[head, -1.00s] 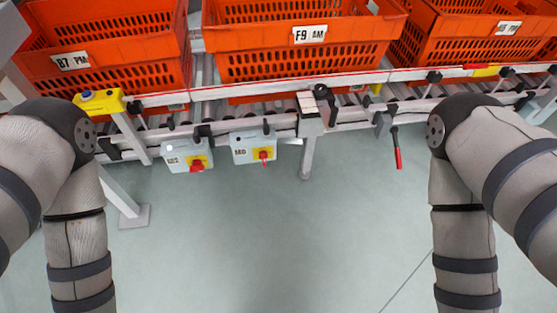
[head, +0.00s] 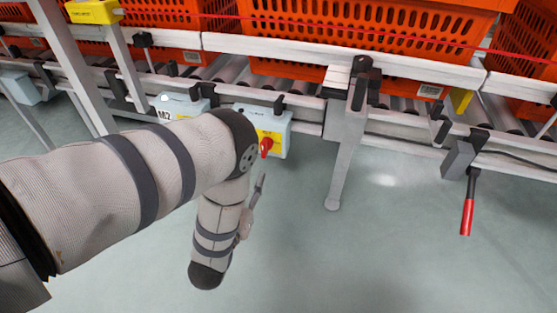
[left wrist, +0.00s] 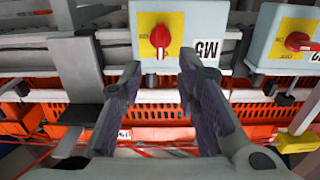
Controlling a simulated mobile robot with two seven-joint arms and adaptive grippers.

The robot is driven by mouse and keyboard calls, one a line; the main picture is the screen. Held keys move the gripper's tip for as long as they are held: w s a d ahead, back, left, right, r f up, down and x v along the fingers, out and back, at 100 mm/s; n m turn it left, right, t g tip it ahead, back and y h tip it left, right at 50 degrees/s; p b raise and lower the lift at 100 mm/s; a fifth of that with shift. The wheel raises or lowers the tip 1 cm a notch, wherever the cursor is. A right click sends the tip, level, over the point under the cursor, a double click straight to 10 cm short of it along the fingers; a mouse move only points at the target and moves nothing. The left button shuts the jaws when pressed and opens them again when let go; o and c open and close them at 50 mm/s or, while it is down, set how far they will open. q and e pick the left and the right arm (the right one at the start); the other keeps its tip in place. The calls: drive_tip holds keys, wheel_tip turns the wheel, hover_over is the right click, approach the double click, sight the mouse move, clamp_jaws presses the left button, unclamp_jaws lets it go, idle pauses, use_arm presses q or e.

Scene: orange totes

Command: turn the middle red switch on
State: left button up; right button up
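A pale blue box (head: 285,130) with a red rotary switch (head: 266,145) on a yellow plate hangs under the conveyor rail. In the left wrist view this box (left wrist: 203,14) appears inverted, and its red switch (left wrist: 160,38) has an upright handle. A second box (head: 195,102) is to its left, its switch hidden by my arm. That second switch (left wrist: 300,41) shows in the left wrist view with its handle roughly sideways. My left gripper (left wrist: 160,70) is open and empty, its fingers apart just short of the first box. In the head view the left gripper (head: 253,200) is partly hidden.
The conveyor rail (head: 420,75) carries orange totes (head: 370,35). A grey support leg (head: 342,160) stands right of the boxes. A red-handled lever (head: 467,212) hangs at the right. Another pale box (head: 18,85) is at the far left. The floor below is clear.

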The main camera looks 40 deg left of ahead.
use_arm(q)
drive_tip(key=b+x, duration=0.3)
drive_tip(key=x, duration=0.6)
drive_tip(key=shift+w, duration=0.3)
use_arm(e)
drive_tip(key=shift+s+f+g, duration=0.2)
drive_tip(key=shift+s+f, duration=0.05)
drive_tip(key=shift+f, duration=0.4)
drive_tip(key=shift+s+f+g, duration=0.2)
drive_tip(key=shift+s+f, duration=0.05)
drive_tip(key=shift+f, duration=0.35)
use_arm(q)
drive_tip(key=shift+a+f, duration=0.1)
drive_tip(key=shift+f, duration=0.05)
drive_tip(key=shift+c, duration=0.2)
clamp_jaws()
